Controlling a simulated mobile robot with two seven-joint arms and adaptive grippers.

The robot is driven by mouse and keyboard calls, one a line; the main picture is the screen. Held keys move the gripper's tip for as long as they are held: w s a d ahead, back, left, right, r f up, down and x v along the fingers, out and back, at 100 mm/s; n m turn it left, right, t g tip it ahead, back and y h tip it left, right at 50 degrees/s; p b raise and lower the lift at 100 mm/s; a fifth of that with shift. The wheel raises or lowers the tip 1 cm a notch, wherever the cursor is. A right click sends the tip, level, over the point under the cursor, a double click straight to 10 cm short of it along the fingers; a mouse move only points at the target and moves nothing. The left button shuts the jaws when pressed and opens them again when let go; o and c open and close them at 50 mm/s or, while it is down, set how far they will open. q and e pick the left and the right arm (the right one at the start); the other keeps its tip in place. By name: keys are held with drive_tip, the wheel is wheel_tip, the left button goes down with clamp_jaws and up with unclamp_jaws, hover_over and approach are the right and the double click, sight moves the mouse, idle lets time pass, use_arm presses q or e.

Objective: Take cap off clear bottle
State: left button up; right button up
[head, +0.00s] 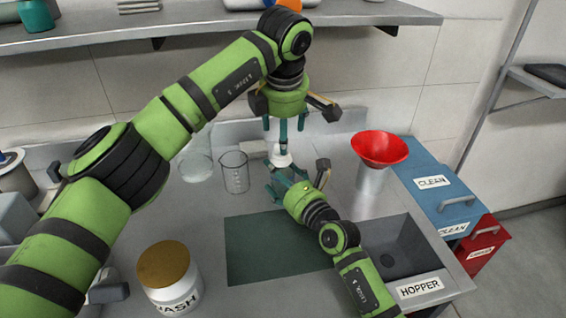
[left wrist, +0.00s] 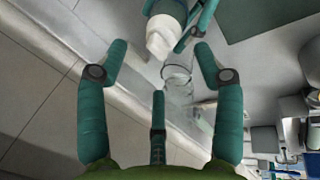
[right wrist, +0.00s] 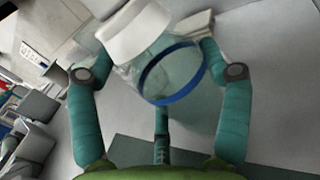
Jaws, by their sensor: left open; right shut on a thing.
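The clear bottle (right wrist: 150,72) has a blue ring and a white cap (right wrist: 135,30) on its top. In the head view, the white cap (head: 281,157) shows above my right gripper (head: 281,178), whose fingers are shut on the bottle; they hide most of it there. My left gripper (head: 283,127) points down from above, open and empty, with its fingertips over the cap. In the left wrist view, the cap (left wrist: 162,38) lies beyond the open fingers, between and past their tips. The cap is still on the bottle.
A glass beaker (head: 235,176) and a clear flask (head: 197,162) stand left of the bottle. A red funnel (head: 380,147) stands right. A dark green mat (head: 270,250), a wash jar (head: 170,285) and the hopper (head: 400,255) are nearer. A shelf (head: 180,22) runs along the back.

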sight(281, 157)
drive_tip(key=shift+f, duration=0.15)
use_arm(q)
drive_tip(key=s+r+m+t, duration=0.1)
drive_tip(key=s+r+m, duration=0.3)
drive_tip(key=m, duration=1.1)
use_arm(e)
drive_tip(key=shift+f, duration=0.1)
drive_tip(key=shift+s, duration=0.1)
use_arm(q)
drive_tip(key=shift+m, duration=0.4)
drive_tip(key=x, duration=0.5)
drive_tip(key=w+x, duration=0.1)
drive_tip(key=x, duration=0.5)
drive_tip(key=shift+w+a, duration=0.15)
drive_tip(key=shift+a, duration=0.05)
use_arm(e)
drive_tip(key=shift+f, duration=0.1)
use_arm(q)
clamp_jaws()
